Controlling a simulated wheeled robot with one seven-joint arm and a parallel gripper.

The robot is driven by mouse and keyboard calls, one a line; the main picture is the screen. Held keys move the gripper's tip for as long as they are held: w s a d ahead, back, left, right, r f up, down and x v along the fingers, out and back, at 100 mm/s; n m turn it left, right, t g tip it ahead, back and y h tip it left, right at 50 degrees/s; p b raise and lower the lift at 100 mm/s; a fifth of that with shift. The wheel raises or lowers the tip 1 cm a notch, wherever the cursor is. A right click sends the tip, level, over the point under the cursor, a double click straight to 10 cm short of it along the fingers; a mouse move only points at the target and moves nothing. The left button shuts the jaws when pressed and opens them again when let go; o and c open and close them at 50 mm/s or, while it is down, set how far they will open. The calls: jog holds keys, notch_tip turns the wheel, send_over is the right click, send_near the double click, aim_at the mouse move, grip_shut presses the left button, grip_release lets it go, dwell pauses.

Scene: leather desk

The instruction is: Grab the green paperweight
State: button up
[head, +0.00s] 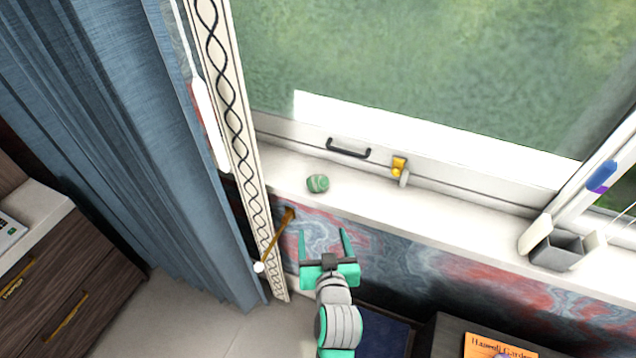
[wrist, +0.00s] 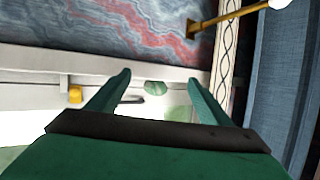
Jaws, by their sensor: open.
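The green paperweight (head: 317,183) is a small rounded lump with pale streaks. It sits on the white window sill, near the patterned trim on the left. It also shows in the wrist view (wrist: 156,88), between and beyond my gripper's two fingers. My gripper (head: 324,236) has teal fingers, spread open and empty. In the head view it is below the paperweight in the picture, in front of the marbled wall, and apart from it. In the wrist view (wrist: 157,84) the fingers frame the paperweight without touching it.
The white sill (head: 450,218) is mostly clear. A yellow item (head: 399,167) and a dark window handle (head: 348,149) are near the paperweight. A blue curtain (head: 130,130) hangs left.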

jog(key=n+y, duration=0.1)
send_near(319, 186)
jog(key=shift+g, duration=0.3)
jog(key=x, duration=0.4)
jog(key=shift+w+a+r, duration=0.1)
jog(key=shift+w+a, duration=0.15)
jog(key=shift+w, duration=0.2)
jog(key=shift+d+x, duration=0.2)
jog(key=shift+x, duration=2.45)
jog(key=c, duration=1.3)
